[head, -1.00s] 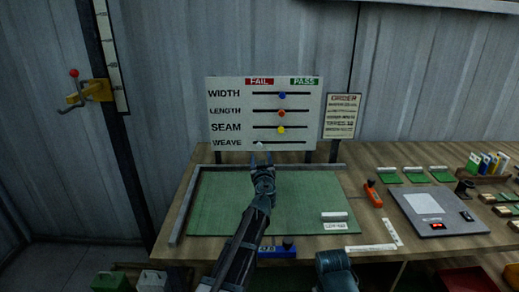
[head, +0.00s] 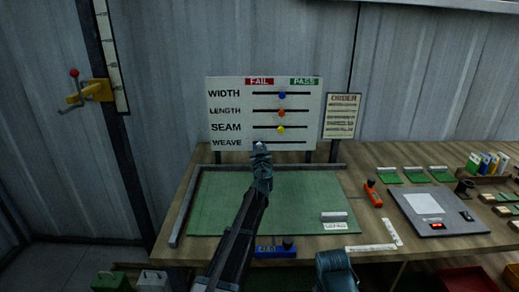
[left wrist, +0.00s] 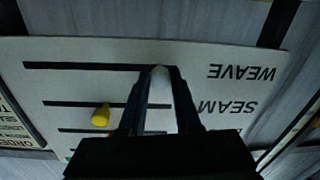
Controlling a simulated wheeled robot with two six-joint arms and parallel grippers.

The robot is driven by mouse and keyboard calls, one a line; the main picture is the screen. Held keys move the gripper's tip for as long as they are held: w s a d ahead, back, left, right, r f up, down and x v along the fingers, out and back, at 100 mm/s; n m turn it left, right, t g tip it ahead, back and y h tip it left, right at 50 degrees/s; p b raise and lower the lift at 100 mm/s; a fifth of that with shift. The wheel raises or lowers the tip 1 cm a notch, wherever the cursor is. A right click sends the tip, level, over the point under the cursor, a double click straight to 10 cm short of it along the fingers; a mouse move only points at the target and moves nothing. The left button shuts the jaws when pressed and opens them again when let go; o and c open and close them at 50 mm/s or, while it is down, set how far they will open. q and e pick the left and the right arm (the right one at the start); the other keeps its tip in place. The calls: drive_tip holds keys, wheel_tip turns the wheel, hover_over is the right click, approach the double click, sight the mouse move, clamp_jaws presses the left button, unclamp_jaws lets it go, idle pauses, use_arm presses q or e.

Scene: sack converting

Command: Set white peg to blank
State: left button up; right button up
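The sign board (head: 232,120) stands at the back of the bench with rows WIDTH, LENGTH, SEAM and WEAVE under FAIL and PASS labels. The white peg (left wrist: 160,84) is in the WEAVE slot, near its end beside the word WEAVE. My left gripper (head: 259,147) is at this peg and mostly hides it in the head view. In the left wrist view its two fingers lie close on either side of the peg, shut on it. The blue peg (head: 282,95), orange peg (head: 281,113) and yellow peg (head: 281,130) sit near the middle of their slots. My right gripper's fingers are not visible.
A green mat (head: 220,205) with a raised edge lies below the board. An order card (head: 342,116) hangs right of it. An orange tool (head: 373,193) and a grey panel (head: 432,215) are on the right. A blue block (head: 277,250) lies at the front edge.

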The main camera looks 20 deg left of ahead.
use_arm(q)
clamp_jaws()
idle(0.9)
drive_tip(key=d, duration=0.2)
drive_tip(key=w+d, duration=0.1)
drive_tip(key=d, duration=0.2)
drive_tip(key=w+d, duration=0.1)
drive_tip(key=d, duration=0.2)
drive_tip(key=shift+w, duration=0.2)
drive_tip(key=o, duration=0.8)
unclamp_jaws()
drive_tip(key=v, duration=1.4)
